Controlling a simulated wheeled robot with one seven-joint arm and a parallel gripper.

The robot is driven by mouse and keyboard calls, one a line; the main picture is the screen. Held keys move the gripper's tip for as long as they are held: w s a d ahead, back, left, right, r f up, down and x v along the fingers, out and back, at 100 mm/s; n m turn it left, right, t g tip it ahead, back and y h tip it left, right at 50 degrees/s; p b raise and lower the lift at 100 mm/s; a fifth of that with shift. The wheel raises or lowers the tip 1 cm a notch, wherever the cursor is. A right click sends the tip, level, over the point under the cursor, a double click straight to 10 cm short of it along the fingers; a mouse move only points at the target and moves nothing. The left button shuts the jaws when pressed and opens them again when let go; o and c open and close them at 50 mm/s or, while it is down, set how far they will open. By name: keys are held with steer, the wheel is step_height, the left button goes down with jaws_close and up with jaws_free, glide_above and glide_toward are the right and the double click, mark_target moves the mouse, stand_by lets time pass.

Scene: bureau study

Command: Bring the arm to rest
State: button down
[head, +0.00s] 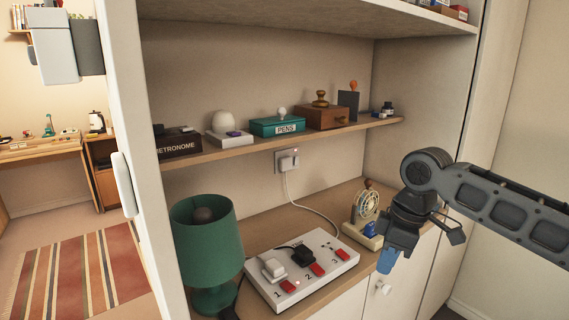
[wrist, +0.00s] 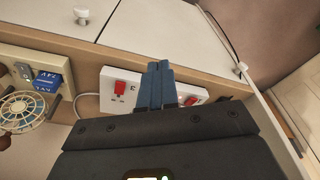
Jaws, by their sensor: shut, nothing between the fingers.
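My gripper (head: 387,262) hangs at the end of my dark arm (head: 490,195), which reaches in from the right in the head view. Its blue fingers point down, in front of the cabinet and close to the counter's front edge. In the wrist view the fingers (wrist: 158,82) lie together with nothing between them. They overlap the white power strip (wrist: 122,88) in that view; I cannot tell how far apart they are. The power strip (head: 305,272) lies on the counter with red switches, a white plug (head: 273,268) and a black plug (head: 302,256).
A small fan-like device (head: 366,208) with a blue block stands close to my gripper on the counter. A green lamp (head: 206,245) stands at the left. A shelf (head: 250,145) with boxes is above. White cabinet doors (head: 405,270) are below. A cord runs to the wall socket.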

steer(key=s+a+f+m+t+y, duration=0.25)
steer(key=s+a+t+y, duration=0.2)
steer(key=a, duration=0.95)
steer(key=s+a+f+m+t+y, duration=0.1)
steer(key=s+a+m+t+y, duration=0.4)
steer(key=a, duration=0.8)
steer(key=s+d+f+m+t+h, duration=0.1)
steer(key=s+d+f+m+h, duration=0.15)
steer(key=s+d, duration=0.4)
steer(key=s+d+f+m+t+h, duration=0.2)
steer(key=s+d+m+h, duration=0.15)
steer(key=s, duration=0.65)
steer(key=s+d+f+m+t+h, duration=0.1)
steer(key=s+d+f+m+h, duration=0.15)
steer(key=s+d, duration=0.45)
steer(key=s+d+r+n+h, duration=0.1)
steer(key=s+d+r, duration=0.2)
steer(key=s+d, duration=0.2)
steer(key=s+d+r+n+h, duration=0.1)
steer(key=s+d+r, duration=0.3)
steer(key=s, duration=0.7)
steer(key=shift+s+d+r+n+h, duration=0.3)
steer(key=shift+s+d+n+h, duration=0.1)
steer(key=shift+d, duration=0.5)
steer(key=shift+t, duration=0.25)
